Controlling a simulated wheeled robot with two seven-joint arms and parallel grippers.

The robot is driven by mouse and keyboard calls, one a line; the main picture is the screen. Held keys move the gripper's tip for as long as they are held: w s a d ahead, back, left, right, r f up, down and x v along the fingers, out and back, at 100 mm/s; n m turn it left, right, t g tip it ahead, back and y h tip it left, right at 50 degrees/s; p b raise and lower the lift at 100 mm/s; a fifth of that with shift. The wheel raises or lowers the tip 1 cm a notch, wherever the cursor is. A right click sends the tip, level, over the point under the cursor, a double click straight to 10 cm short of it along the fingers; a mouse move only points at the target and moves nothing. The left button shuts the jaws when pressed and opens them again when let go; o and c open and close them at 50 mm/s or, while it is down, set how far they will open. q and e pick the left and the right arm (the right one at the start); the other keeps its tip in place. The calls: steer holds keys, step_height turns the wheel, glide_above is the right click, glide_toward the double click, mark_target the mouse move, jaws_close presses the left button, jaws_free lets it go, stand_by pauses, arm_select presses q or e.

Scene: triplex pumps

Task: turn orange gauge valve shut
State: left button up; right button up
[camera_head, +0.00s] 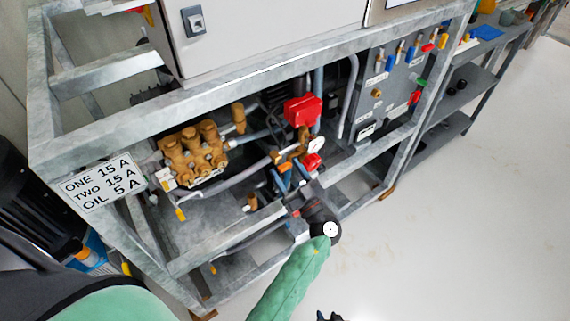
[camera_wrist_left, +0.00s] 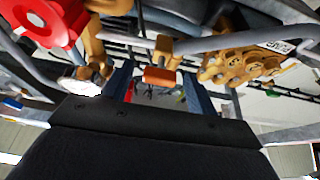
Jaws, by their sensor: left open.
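My left gripper (camera_head: 291,172) reaches into the pump frame from below, its two blue fingers apart. In the left wrist view an orange block-shaped handle (camera_wrist_left: 159,77), which looks like the gauge valve's, shows between the fingers on a brass fitting (camera_wrist_left: 166,47). I cannot tell whether the fingers touch it. A white gauge (camera_head: 316,145) sits just above and right of the fingers; a pale round part, probably this gauge (camera_wrist_left: 80,86), is left of them in the wrist view. The valve is partly hidden in the head view. My right gripper (camera_head: 331,316) barely shows at the bottom edge; its jaws are unclear.
A red box-like part (camera_head: 302,110) and a red handle (camera_head: 312,162) are close to the gauge. A brass pump head (camera_head: 193,153) stands to the left. Grey frame rails (camera_head: 235,236) surround the work area. The floor on the right is clear.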

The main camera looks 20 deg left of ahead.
arm_select(q)
steer(key=shift+c, duration=0.2)
steer(key=c, duration=0.9)
steer(key=shift+c, duration=0.2)
